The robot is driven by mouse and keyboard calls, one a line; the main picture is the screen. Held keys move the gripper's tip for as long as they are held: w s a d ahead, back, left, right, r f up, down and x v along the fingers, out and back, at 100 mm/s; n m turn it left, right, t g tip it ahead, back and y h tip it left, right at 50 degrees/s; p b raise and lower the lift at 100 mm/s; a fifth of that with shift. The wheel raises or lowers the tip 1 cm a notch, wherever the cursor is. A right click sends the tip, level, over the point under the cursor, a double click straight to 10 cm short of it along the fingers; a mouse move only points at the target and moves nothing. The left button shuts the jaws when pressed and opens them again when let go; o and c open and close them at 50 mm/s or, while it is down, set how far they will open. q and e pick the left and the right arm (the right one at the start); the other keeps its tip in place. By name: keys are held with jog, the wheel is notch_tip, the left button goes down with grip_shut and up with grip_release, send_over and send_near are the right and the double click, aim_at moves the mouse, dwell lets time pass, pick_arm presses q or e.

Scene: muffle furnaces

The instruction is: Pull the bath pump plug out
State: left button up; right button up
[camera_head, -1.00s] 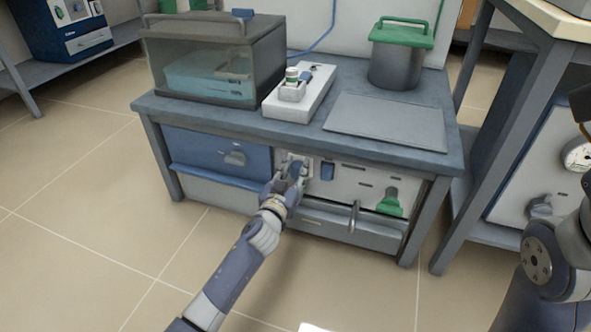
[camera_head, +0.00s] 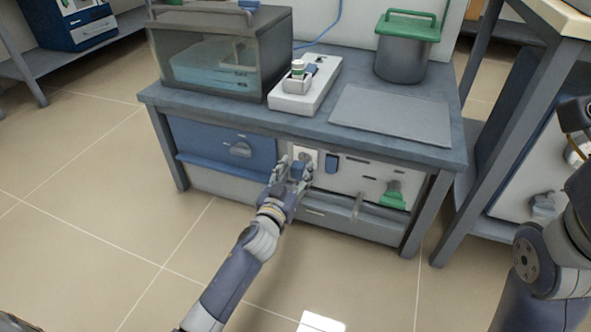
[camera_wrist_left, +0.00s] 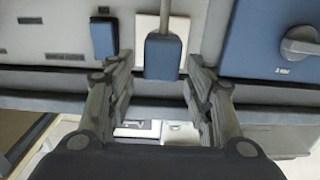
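The blue bath pump plug (camera_wrist_left: 163,57) shows in the left wrist view, with a grey cord (camera_wrist_left: 166,12) running to the top edge. A white socket plate (camera_wrist_left: 148,27) is behind it; this plate also shows in the head view (camera_head: 306,154). My left gripper (camera_head: 291,169) is in front of the furnace-bench panel by the plate. In the wrist view its fingers (camera_wrist_left: 160,88) stand apart on either side of the plug, with visible gaps. Whether the plug still touches the socket cannot be told.
A blue switch (camera_head: 331,163) is right of the plate, and a green handle (camera_head: 392,194) is farther right. A knob (camera_head: 240,149) is on the blue panel at left. The bench top (camera_head: 215,113) overhangs the panel. The floor in front is clear.

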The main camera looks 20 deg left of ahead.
pick_arm(q)
jog(key=shift+s, duration=0.1)
jog(key=s, duration=1.1)
jog(key=shift+s+a, duration=0.25)
jog(key=shift+s, duration=0.15)
